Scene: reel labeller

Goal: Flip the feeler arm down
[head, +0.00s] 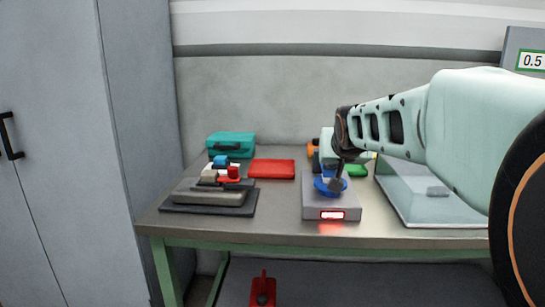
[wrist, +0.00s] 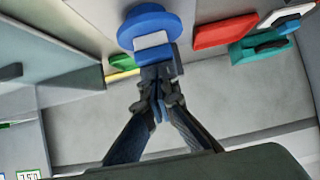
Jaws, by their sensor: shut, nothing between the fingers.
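The labeller (head: 314,208) is a low grey box with a lit red display on its front, standing on the bench in the head view. A blue round part (head: 326,188) sits on top of it. In the wrist view this blue disc (wrist: 148,20) shows with a pale patch and a blue block below it. My gripper (head: 337,186) reaches down at the blue part; in the wrist view my gripper (wrist: 161,72) has its fingers together, close to the blue block. I cannot tell whether they touch. The feeler arm cannot be picked out clearly; my gripper covers part of the area.
A glass-sided bin (head: 405,205) stands right of the labeller. A red flat case (head: 272,169), a teal case (head: 230,144) and a grey stand with small coloured blocks (head: 215,197) are to the left. Bench space is clear between the stand and labeller.

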